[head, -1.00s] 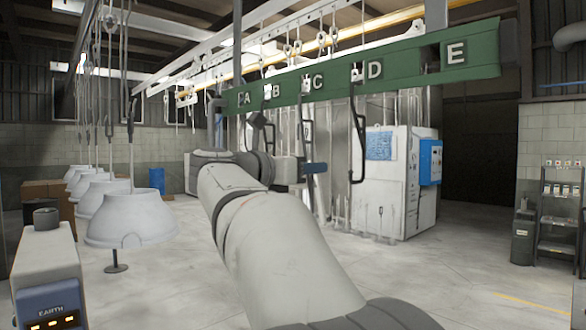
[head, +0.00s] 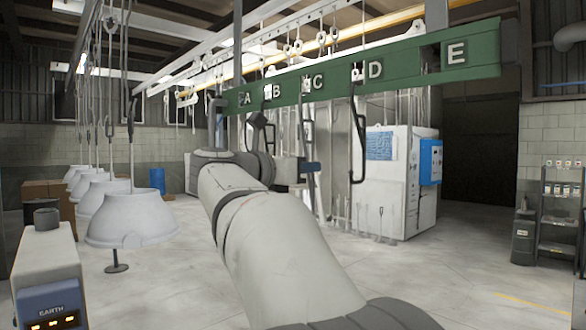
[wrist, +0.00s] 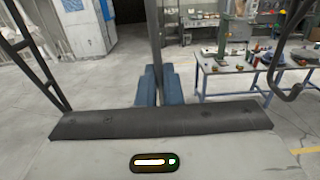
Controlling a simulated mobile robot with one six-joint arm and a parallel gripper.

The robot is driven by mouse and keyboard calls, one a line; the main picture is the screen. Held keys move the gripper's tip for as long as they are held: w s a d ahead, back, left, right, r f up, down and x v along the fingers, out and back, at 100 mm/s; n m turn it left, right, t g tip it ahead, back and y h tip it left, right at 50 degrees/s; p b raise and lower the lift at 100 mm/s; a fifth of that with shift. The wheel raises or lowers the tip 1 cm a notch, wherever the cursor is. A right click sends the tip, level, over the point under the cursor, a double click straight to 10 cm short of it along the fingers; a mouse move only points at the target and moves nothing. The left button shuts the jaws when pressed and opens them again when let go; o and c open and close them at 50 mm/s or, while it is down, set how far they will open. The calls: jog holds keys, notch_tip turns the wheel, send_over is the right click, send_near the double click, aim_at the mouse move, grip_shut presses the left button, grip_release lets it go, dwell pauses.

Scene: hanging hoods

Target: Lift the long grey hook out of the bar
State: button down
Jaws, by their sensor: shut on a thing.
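The green bar (head: 405,65) with slots lettered A to E crosses the upper head view. The long grey hook (head: 301,125) hangs down below the bar near letter C. My gripper (head: 311,167), with blue fingers, is at the hook's lower part, well below the bar. In the wrist view my gripper (wrist: 158,82) is shut on the upright grey shank of the hook (wrist: 155,38), which rises between the blue fingers. Whether the hook's top still sits in the slot is too small to tell.
A dark hook (head: 357,140) hangs by D, right of the held one, and another (head: 262,135) hangs by B. Both flank my gripper in the wrist view. White hoods (head: 132,215) hang at left. A workbench (wrist: 245,75) stands beyond.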

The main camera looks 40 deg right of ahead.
jog(key=shift+r, duration=0.15)
jog(key=shift+r+p, duration=0.85)
jog(key=shift+r, duration=0.4)
jog(key=shift+a, duration=0.2)
jog(key=shift+s+a+b, duration=0.1)
jog(key=shift+a+b, duration=0.75)
jog(key=shift+a, duration=0.8)
